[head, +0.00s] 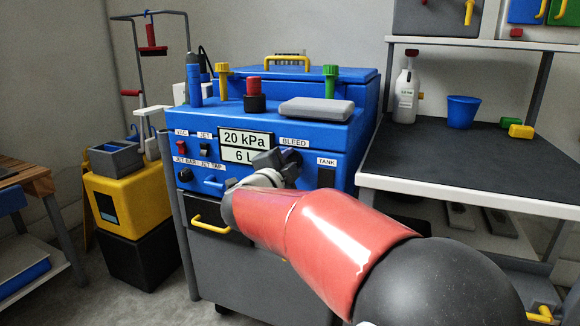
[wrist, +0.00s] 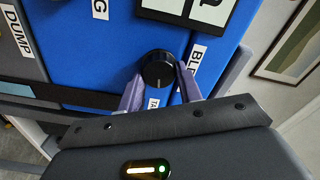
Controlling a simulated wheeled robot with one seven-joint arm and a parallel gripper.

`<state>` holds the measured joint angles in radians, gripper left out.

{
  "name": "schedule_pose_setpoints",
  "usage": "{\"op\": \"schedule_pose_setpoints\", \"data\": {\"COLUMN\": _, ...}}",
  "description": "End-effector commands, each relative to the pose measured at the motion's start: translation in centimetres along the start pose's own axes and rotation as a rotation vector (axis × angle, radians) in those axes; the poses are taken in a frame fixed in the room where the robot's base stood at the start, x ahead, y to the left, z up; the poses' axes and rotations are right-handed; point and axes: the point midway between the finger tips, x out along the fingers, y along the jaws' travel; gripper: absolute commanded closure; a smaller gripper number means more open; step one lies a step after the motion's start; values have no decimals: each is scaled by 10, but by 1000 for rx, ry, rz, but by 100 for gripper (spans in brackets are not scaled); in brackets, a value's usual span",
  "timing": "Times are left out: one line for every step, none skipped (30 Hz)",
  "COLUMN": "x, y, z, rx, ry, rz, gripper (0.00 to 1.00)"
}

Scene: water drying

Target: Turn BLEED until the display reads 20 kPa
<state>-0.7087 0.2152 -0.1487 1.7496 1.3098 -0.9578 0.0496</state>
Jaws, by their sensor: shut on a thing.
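The display (head: 245,138) on the blue machine's front reads 20 kPa, with 6 L on the panel (head: 238,155) below it. The BLEED label (head: 294,142) is to the right of the display. In the wrist view, the round black BLEED knob (wrist: 157,66) sits between the two purple-grey fingers of my gripper (wrist: 160,86), with a pale pointer line on its face. My gripper is shut on the knob. In the head view, my gripper (head: 283,165) is below the label and largely hides the knob.
The blue machine (head: 215,117) also carries a red switch (head: 181,149), a black switch (head: 204,150) and a lower-left knob (head: 185,174). A grey block (head: 316,108) lies on its top. A dark-topped bench (head: 470,150) stands to the right, near my arm.

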Motion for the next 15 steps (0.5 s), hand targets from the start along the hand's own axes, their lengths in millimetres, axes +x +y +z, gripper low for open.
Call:
{"op": "schedule_pose_setpoints", "data": {"x": 0, "y": 1, "z": 1, "rx": 0, "ry": -2, "rz": 2, "gripper": 88}}
{"op": "schedule_pose_setpoints", "data": {"x": 0, "y": 1, "z": 1, "rx": 0, "ry": -2, "rz": 2, "gripper": 88}}
{"op": "schedule_pose_setpoints", "data": {"x": 0, "y": 1, "z": 1, "rx": 0, "ry": -2, "rz": 2, "gripper": 88}}
{"op": "schedule_pose_setpoints", "data": {"x": 0, "y": 1, "z": 1, "rx": 0, "ry": -2, "rz": 2, "gripper": 88}}
{"op": "schedule_pose_setpoints", "data": {"x": 0, "y": 1, "z": 1, "rx": 0, "ry": -2, "rz": 2, "gripper": 88}}
{"op": "schedule_pose_setpoints", "data": {"x": 0, "y": 1, "z": 1, "rx": 0, "ry": -2, "rz": 2, "gripper": 88}}
{"op": "schedule_pose_setpoints", "data": {"x": 0, "y": 1, "z": 1, "rx": 0, "ry": -2, "rz": 2, "gripper": 88}}
{"op": "schedule_pose_setpoints", "data": {"x": 0, "y": 1, "z": 1, "rx": 0, "ry": -2, "rz": 2, "gripper": 88}}
{"op": "schedule_pose_setpoints", "data": {"x": 0, "y": 1, "z": 1, "rx": -1, "ry": -2, "rz": 2, "gripper": 88}}
{"op": "schedule_pose_setpoints", "data": {"x": 0, "y": 1, "z": 1, "rx": -1, "ry": -2, "rz": 2, "gripper": 61}}
{"op": "schedule_pose_setpoints", "data": {"x": 0, "y": 1, "z": 1, "rx": -1, "ry": -2, "rz": 2, "gripper": 57}}
{"op": "schedule_pose_setpoints", "data": {"x": 0, "y": 1, "z": 1, "rx": -1, "ry": -2, "rz": 2, "gripper": 52}}
{"op": "schedule_pose_setpoints", "data": {"x": 0, "y": 1, "z": 1, "rx": -1, "ry": -2, "rz": 2, "gripper": 48}}
{"op": "schedule_pose_setpoints", "data": {"x": 0, "y": 1, "z": 1, "rx": -1, "ry": -2, "rz": 2, "gripper": 44}}
{"op": "schedule_pose_setpoints", "data": {"x": 0, "y": 1, "z": 1, "rx": -1, "ry": -1, "rz": 1, "gripper": 43}}
